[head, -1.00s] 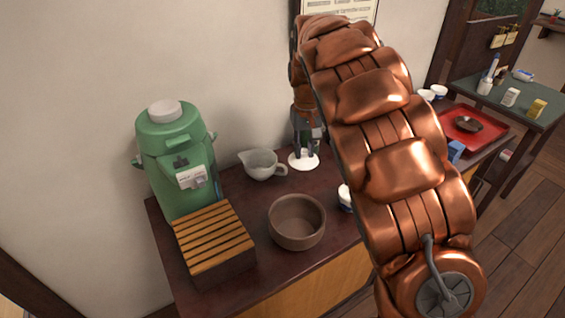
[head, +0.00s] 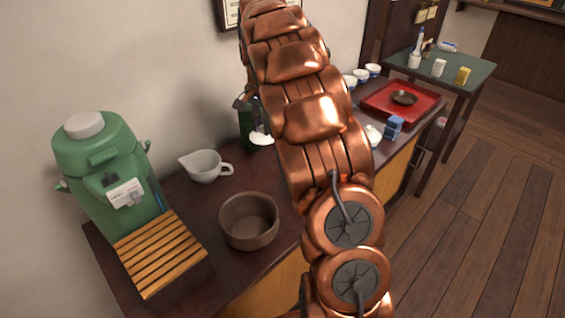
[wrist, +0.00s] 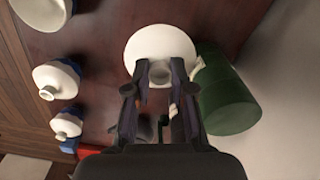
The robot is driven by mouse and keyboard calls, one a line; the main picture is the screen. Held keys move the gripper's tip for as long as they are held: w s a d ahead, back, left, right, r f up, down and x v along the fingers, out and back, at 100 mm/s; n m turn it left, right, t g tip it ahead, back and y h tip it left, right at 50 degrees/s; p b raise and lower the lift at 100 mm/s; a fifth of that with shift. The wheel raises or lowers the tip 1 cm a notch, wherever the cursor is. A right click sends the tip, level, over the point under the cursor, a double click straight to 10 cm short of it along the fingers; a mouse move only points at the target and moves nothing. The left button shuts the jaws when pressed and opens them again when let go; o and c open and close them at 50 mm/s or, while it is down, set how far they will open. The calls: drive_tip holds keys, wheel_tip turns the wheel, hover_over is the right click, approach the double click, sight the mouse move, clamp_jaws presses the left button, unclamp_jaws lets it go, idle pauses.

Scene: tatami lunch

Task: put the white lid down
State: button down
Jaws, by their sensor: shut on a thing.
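The white lid (wrist: 160,45) is a round white disc with a small knob, held between the two fingers of my gripper (wrist: 160,75) in the wrist view. My gripper is shut on it. In the head view the lid (head: 260,139) shows only partly, beside my copper arm, which hides most of the gripper. A dark green canister (wrist: 228,95) stands just right of the lid in the wrist view, close to the gripper. I cannot tell whether the lid touches the canister or the counter.
The dark counter (head: 185,200) bears a green dispenser (head: 95,170), slatted wooden box (head: 160,252), white pitcher (head: 203,166), brown bowl (head: 248,220) and red tray (head: 375,106). White knobbed pots (wrist: 55,80) stand left in the wrist view. The wall is close behind.

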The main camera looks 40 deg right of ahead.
drive_tip(key=s+d+m, duration=0.2)
drive_tip(key=d+m, duration=0.2)
drive_tip(key=d, duration=0.2)
wheel_tip(320, 180, down, 10)
drive_tip(key=shift+a+f, duration=0.15)
drive_tip(key=shift+f, duration=0.1)
drive_tip(key=shift+f, duration=0.1)
drive_tip(key=c, duration=1)
unclamp_jaws()
wheel_tip(320, 180, up, 12)
